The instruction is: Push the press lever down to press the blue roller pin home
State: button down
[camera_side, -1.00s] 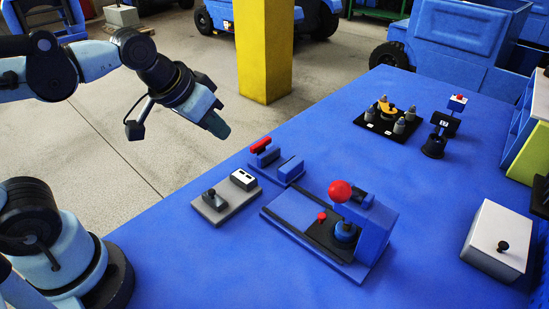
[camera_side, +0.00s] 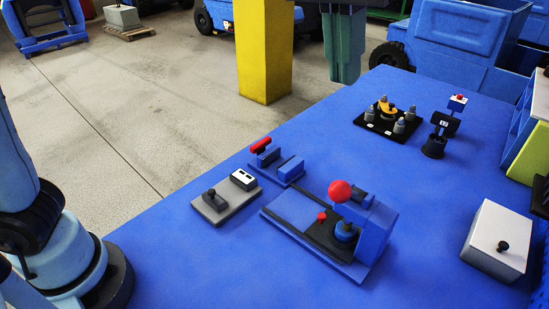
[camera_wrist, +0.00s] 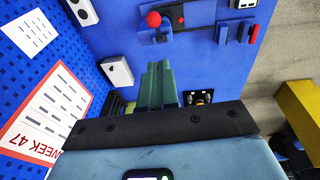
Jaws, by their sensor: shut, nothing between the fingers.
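The press (camera_side: 377,238) is a blue block on a blue base in the side view, with a dark plate in front. Its lever ends in a red ball (camera_side: 340,191), raised above the plate. A blue round part (camera_side: 345,230), which looks like the roller pin, sits under the ball; how deep it sits I cannot tell. My gripper (camera_side: 345,80) has teal fingers, shut and empty, hanging at the top of the side view, well apart from the press. In the wrist view my fingers (camera_wrist: 158,66) are together, with the red ball (camera_wrist: 153,19) beyond them near the top edge.
A small red knob (camera_side: 321,216) stands on the press plate. A grey switch plate (camera_side: 225,199) and a red-handled fixture (camera_side: 261,145) are left of it. A white box (camera_side: 496,241) stands right. A black tray of bottles (camera_side: 388,119) stands behind. Blue table is clear between.

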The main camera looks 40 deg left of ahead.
send_over(334, 189)
jog(key=w, duration=0.2)
jog(key=f, duration=1.1)
jog(key=shift+s+a+f, duration=0.15)
jog(key=shift+s+a, duration=0.05)
jog(key=shift+a, duration=0.15)
jog(key=shift+s+d+f, duration=0.1)
jog(key=shift+f, duration=0.3)
jog(key=shift+s+d+f, duration=0.15)
jog(key=shift+s+f, duration=0.05)
jog(key=shift+f, duration=0.3)
jog(key=shift+s+f+t, duration=0.65)
jog(key=shift+s+t, duration=0.15)
jog(key=shift+s, duration=0.1)
jog(key=s+f+t, duration=0.1)
jog(key=s+f, duration=0.3)
jog(key=f, duration=0.3)
jog(key=shift+f, duration=0.1)
